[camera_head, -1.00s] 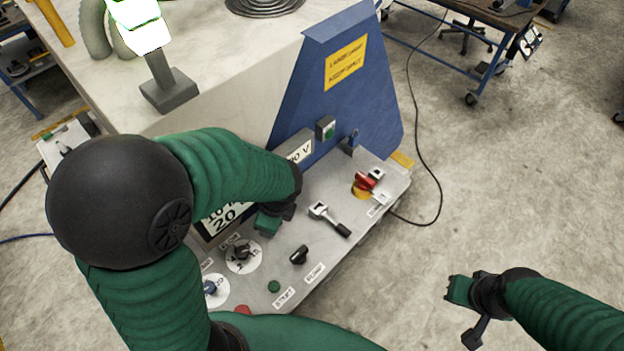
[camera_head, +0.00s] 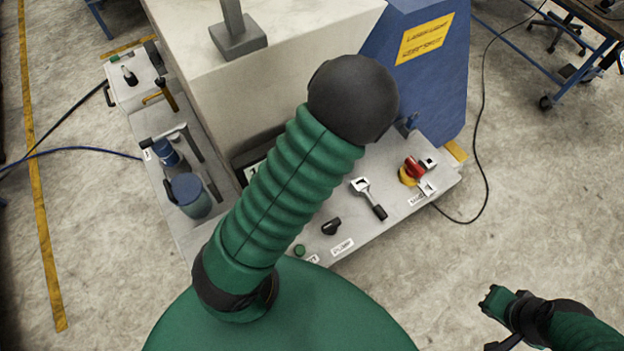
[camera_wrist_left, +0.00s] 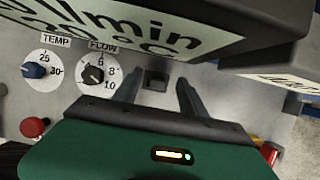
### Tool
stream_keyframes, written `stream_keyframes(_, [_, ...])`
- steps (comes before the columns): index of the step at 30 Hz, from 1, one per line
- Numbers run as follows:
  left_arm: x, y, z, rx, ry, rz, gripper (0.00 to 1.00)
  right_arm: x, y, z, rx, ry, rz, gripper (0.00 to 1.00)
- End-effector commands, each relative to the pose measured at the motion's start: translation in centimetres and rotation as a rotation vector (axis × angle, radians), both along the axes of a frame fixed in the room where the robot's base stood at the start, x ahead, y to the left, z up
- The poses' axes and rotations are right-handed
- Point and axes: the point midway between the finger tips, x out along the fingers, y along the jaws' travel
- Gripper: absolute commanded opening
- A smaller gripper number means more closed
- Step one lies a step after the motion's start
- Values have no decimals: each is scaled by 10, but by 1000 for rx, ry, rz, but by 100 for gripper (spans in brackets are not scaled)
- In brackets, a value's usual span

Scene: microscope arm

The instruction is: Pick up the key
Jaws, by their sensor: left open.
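No object is plainly recognisable as a key. A silver tool with a square open head and black handle (camera_head: 369,198) lies on the panel in the head view; I cannot tell whether it is the key. My left gripper (camera_wrist_left: 158,95) is open in the wrist view, its dark fingers apart. A small dark square block (camera_wrist_left: 157,80) shows in the gap between them, and I see no contact. My own arm hides this gripper in the head view. My right gripper (camera_head: 497,303) is at the lower right, away from the panel; its jaw state is unclear.
The grey panel (camera_head: 345,263) carries a black knob (camera_head: 331,227), a green button (camera_head: 299,250) and a red-yellow switch (camera_head: 411,171). The FLOW dial (camera_wrist_left: 93,74) lies left of my left fingers. A dark display housing (camera_wrist_left: 270,18) overhangs above.

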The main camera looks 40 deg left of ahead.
Motion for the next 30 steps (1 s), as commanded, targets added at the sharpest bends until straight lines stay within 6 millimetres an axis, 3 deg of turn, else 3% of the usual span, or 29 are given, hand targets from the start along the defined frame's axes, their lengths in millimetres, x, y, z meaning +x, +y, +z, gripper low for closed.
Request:
stream_keyframes(3, [2, 5, -17, 2, 3, -3, 49, 0, 0, -3, 0, 0, 0, 0])
stream_keyframes(11, [5, 5, -20, 1, 0, -1, 48, 0, 0, -3, 0, 0, 0, 0])
stream_keyframes(22, [4, 7, -20, -1, 0, -1, 0, 0, 0, -3, 0, 1, 0, 0])
stream_keyframes(30, [4, 7, -20, 0, 1, -1, 0, 0, 0, -3, 0, 0, 0, 0])
